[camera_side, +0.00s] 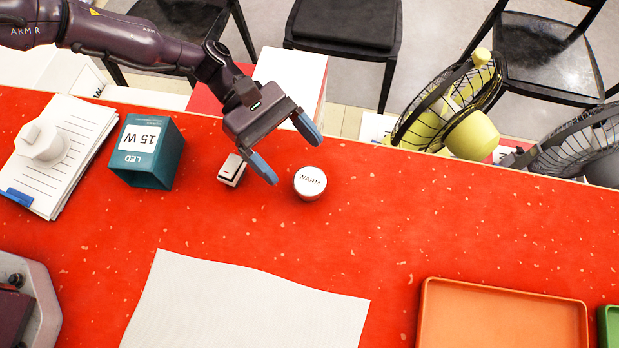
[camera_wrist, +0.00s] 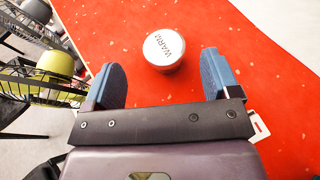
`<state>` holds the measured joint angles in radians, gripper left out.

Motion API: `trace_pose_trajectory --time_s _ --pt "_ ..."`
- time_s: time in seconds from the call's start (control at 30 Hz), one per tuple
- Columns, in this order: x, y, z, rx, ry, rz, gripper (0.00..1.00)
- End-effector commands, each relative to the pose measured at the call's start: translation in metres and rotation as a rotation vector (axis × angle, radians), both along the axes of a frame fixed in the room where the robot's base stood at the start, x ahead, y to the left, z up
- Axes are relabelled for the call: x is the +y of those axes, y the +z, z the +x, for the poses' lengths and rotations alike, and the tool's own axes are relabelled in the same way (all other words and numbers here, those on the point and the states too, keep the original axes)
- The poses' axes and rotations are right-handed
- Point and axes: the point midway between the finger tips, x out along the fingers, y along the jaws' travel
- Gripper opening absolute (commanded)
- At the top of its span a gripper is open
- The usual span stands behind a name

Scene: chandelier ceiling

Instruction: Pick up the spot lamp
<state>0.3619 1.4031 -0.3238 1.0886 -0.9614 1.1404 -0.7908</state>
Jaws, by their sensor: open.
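A round white puck marked WARM (camera_side: 310,183), which looks like the spot lamp, stands label-up on the red table. My gripper (camera_side: 294,162) is open and empty, its blue fingers pointing down towards the table close to the puck. In the wrist view the puck (camera_wrist: 164,48) shows beyond and between the two blue fingertips (camera_wrist: 160,68), apart from both. How high the fingers are above the table is hard to tell.
A small white switch-like block (camera_side: 232,170) lies just left of my gripper. Further left are a teal LED box (camera_side: 150,152) and a paper stack (camera_side: 50,180) bearing a white object (camera_side: 40,143). A white sheet (camera_side: 240,305) and an orange tray (camera_side: 505,283) lie in front.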

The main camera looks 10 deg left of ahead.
Motion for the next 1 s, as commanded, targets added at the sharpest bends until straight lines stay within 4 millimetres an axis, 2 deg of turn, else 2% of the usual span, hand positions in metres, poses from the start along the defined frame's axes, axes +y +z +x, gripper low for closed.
trace_pose_trajectory --time_s 0.17,0.47,0.7,0.93,1.0 --pt "-0.007 -0.005 -0.006 0.000 0.000 0.000 0.82" --pt "-0.036 -0.024 -0.029 -0.001 0.000 0.000 0.82" --pt "-0.038 -0.024 -0.029 -0.002 0.003 0.000 0.82" --pt "-0.037 -0.024 -0.029 -0.002 0.002 0.000 0.29" --pt "-0.037 -0.024 -0.029 -0.002 0.002 0.000 0.27"
